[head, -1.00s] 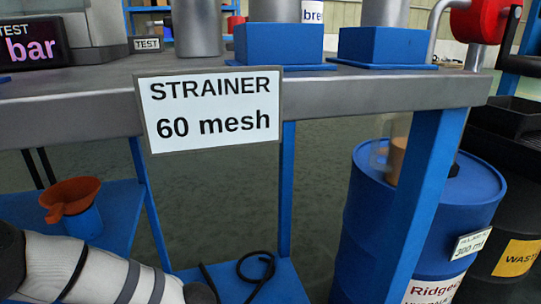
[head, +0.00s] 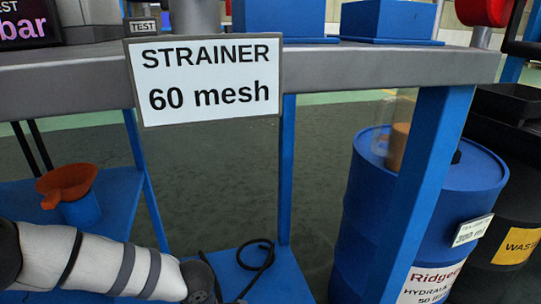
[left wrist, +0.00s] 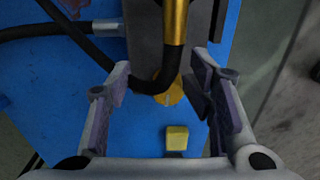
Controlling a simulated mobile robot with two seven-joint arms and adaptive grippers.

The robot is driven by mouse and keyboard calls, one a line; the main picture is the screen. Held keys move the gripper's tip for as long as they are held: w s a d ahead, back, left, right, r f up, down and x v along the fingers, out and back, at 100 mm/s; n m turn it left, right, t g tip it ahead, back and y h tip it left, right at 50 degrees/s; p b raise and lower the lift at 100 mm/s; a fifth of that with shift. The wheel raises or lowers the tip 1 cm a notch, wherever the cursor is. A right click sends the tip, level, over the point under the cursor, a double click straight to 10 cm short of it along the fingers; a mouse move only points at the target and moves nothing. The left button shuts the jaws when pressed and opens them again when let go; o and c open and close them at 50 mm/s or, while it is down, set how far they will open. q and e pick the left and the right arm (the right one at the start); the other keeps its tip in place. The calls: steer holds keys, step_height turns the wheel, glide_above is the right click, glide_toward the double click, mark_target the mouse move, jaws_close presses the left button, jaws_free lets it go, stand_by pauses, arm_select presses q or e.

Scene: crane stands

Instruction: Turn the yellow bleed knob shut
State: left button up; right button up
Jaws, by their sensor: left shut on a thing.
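The yellow bleed knob (left wrist: 169,94) is a round part at the end of a grey body (left wrist: 147,38) in the left wrist view. A black hose with a brass fitting (left wrist: 175,22) crosses in front and hides some of it. A small yellow block (left wrist: 177,139) shows nearer my palm. The fingers of my left gripper (left wrist: 160,80) stand on both sides of the knob, closed on it, though the contact itself is not clear to see. In the head view my left wrist reaches low above the blue shelf, and the fingers are hidden. My right gripper is not in view.
The grey bench edge (head: 330,66) with a "STRAINER 60 mesh" sign (head: 208,80) runs above. A blue bench leg (head: 432,170) and a blue drum (head: 475,175) stand at the right. An orange funnel (head: 68,183) is at the left. A black hose (head: 258,254) curls on the shelf.

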arm_select(q)
steer(key=shift+w+a+f, duration=0.2)
steer(key=shift+w+f, duration=0.05)
steer(key=shift+f, duration=0.25)
jaws_close()
steer(key=shift+w+d, duration=0.25)
steer(key=shift+d, duration=0.05)
step_height(320, 180, up, 6)
steer(key=p, duration=0.3)
steer(key=shift+r, duration=0.25)
